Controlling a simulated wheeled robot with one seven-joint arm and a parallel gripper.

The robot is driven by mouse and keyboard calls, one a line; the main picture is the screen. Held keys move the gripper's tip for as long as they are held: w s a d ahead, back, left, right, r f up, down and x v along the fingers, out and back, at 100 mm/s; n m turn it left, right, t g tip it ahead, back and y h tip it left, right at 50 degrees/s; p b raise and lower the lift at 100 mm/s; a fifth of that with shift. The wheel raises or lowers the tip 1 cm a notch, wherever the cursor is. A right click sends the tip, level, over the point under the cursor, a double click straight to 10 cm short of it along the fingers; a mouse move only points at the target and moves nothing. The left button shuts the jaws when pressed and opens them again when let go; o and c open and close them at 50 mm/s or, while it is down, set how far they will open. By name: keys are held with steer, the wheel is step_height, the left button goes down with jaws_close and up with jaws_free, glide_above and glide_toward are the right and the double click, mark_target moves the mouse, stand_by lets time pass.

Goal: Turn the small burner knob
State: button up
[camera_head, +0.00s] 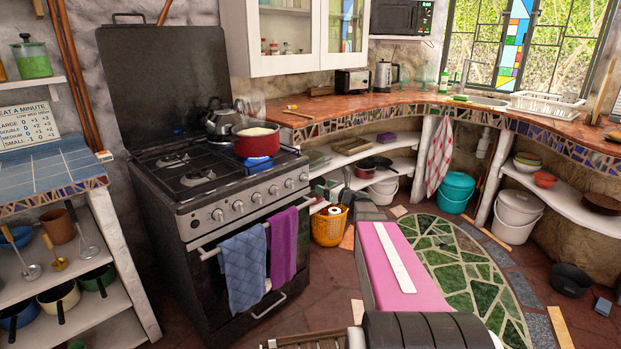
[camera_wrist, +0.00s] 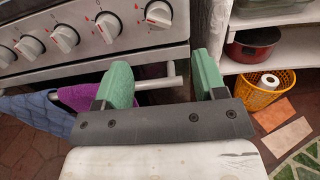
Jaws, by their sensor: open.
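The stove (camera_head: 225,215) has a row of several round knobs (camera_head: 257,198) along its front panel. The wrist view shows them close up as pale knobs with red marks, including the rightmost knob (camera_wrist: 159,14) and its neighbour (camera_wrist: 109,26). I cannot tell from labels which belongs to the small burner. My gripper (camera_wrist: 163,66) is open and empty, its two green fingers apart. It is in front of the stove's right end, below and apart from the rightmost knob, with the oven handle (camera_wrist: 160,83) showing between the fingers.
A red pot (camera_head: 256,143) and a kettle (camera_head: 222,121) stand on the hob. Blue (camera_head: 243,268) and purple (camera_head: 283,245) towels hang from the oven handle. An orange basket (camera_head: 328,228) is right of the stove. Floor right of my arm is mostly clear.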

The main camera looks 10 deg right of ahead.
mark_target(307, 178)
steer(key=x, duration=1)
steer(key=shift+w+a, duration=0.15)
steer(key=shift+w, duration=0.05)
steer(key=c, duration=0.9)
